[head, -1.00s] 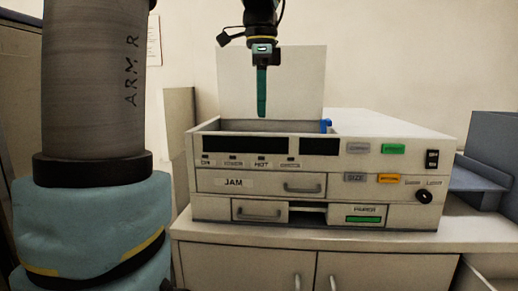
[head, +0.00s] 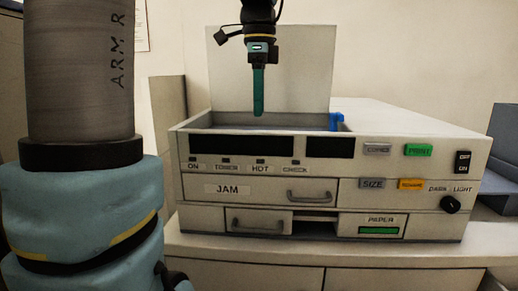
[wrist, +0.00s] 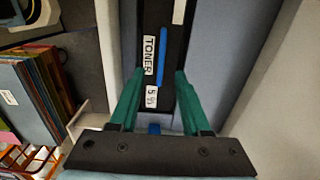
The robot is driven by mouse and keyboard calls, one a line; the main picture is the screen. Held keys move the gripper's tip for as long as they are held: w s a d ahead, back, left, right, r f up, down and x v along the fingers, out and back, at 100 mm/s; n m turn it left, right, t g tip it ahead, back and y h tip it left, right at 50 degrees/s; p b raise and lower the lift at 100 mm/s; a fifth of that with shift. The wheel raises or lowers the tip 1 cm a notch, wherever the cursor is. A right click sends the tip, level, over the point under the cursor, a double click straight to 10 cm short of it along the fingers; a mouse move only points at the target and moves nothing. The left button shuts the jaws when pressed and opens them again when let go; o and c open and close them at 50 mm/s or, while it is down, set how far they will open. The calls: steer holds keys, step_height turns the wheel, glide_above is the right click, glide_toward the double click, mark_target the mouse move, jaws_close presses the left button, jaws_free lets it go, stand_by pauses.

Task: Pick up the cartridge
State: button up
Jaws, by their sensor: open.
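The cartridge (wrist: 174,52) is a long black piece with a white TONER label, a smaller numbered label and a blue strip. It lies inside the open top of the copier (head: 400,125); in the head view the front wall hides it. My gripper (head: 258,112) points down over the open top, its green fingers seen edge-on. In the wrist view my gripper (wrist: 158,76) is open, with one finger on each side of the cartridge's near end in the picture. Nothing shows between the fingers as gripped. I cannot tell the height gap.
The raised lid (head: 300,70) stands behind the opening. A blue part (head: 336,121) sits at the opening's right corner. The copier rests on a cabinet (head: 300,257). Colored folders (wrist: 35,90) and an orange rack (wrist: 30,160) are at the wrist view's left.

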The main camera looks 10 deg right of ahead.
steer(key=shift+w+f+p, duration=0.1)
steer(key=shift+f+p, duration=0.85)
steer(key=shift+f, duration=1.7)
jaws_close()
